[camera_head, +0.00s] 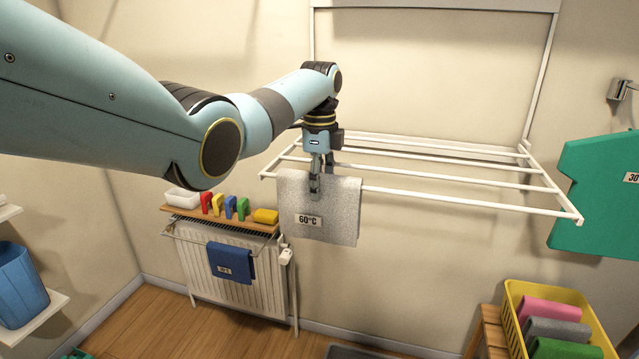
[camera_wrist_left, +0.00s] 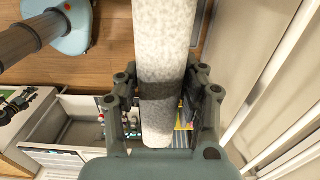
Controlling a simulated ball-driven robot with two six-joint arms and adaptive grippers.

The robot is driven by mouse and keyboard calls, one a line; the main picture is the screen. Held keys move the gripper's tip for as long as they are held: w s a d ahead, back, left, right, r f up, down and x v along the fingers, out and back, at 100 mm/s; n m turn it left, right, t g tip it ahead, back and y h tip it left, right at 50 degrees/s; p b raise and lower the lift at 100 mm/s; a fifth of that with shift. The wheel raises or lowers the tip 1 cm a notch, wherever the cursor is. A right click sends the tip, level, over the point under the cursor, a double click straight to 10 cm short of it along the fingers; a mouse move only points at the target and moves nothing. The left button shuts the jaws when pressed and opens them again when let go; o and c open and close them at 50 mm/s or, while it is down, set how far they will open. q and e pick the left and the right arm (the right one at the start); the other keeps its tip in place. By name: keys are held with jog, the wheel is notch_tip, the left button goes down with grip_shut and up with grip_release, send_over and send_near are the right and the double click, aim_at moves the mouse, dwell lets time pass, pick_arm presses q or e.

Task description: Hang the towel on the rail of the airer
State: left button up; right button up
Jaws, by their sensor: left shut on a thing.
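The grey towel (camera_head: 335,215), with a "60°C" label, hangs from my left gripper (camera_head: 318,185) near the left end of the airer's front rail (camera_head: 450,202). The gripper points down and is shut on the towel's upper edge. In the left wrist view the pale towel (camera_wrist_left: 165,40) runs between the two fingers of the gripper (camera_wrist_left: 165,95). There the white rails (camera_wrist_left: 280,95) lie to the right, apart from the towel. In the head view the towel covers part of the front rail. My right gripper is not in view.
A radiator (camera_head: 240,285) stands below left, with a blue cloth (camera_head: 232,263) on it and a shelf of coloured items (camera_head: 222,220) above. A green garment (camera_head: 600,195) hangs at right. A yellow crate (camera_head: 512,305) holds folded cloths. The airer's rails to the right are bare.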

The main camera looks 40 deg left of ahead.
pick_arm(q)
jog(key=o, duration=1.2)
jog(key=shift+o, duration=0.2)
notch_tip(320, 180, up, 12)
jog(key=shift+r, duration=0.1)
